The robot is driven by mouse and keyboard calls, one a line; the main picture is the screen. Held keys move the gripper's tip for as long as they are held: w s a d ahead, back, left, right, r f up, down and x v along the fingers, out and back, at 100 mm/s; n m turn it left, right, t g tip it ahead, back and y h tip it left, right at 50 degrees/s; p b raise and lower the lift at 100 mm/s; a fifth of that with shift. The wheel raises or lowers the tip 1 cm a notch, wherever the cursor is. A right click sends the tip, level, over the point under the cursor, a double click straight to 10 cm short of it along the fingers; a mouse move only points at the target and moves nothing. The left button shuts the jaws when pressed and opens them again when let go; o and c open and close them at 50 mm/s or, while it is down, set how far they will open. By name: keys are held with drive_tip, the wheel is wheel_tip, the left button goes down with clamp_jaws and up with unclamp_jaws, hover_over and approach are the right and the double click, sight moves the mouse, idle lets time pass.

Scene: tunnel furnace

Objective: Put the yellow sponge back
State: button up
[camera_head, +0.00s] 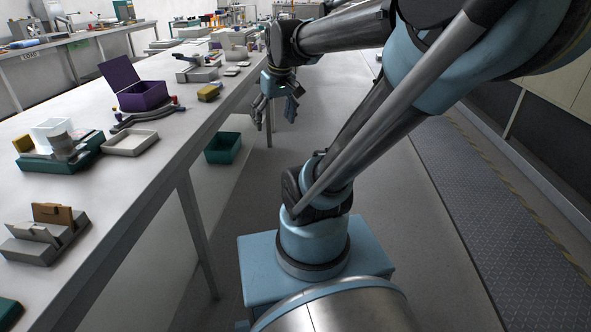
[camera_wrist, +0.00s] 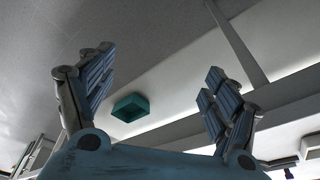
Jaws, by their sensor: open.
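A small yellow block (camera_head: 209,92), which looks like the yellow sponge, lies on the long white table to the right of the open purple box (camera_head: 143,96). A second yellow block (camera_head: 22,143) stands at the table's left edge, behind a green-based fixture; I cannot tell whether it is also a sponge. No yellow block is clear in that view.
A teal bin (camera_head: 222,150) sits low under the table; it also shows in the wrist view (camera_wrist: 130,107). A shallow pale tray (camera_head: 131,143), pliers (camera_head: 148,117) and a grey fixture with a brown block (camera_head: 52,214) crowd the table. The aisle floor (camera_head: 375,190) is clear.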

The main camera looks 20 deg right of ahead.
drive_tip(key=s+d+f+m+h, duration=0.1)
drive_tip(key=s+d+f+m, duration=0.2)
drive_tip(key=s+f, duration=0.8)
drive_tip(key=shift+s+d+f, duration=0.3)
drive_tip(key=shift+d+f, duration=0.15)
drive_tip(key=shift+d, duration=0.1)
idle(0.3)
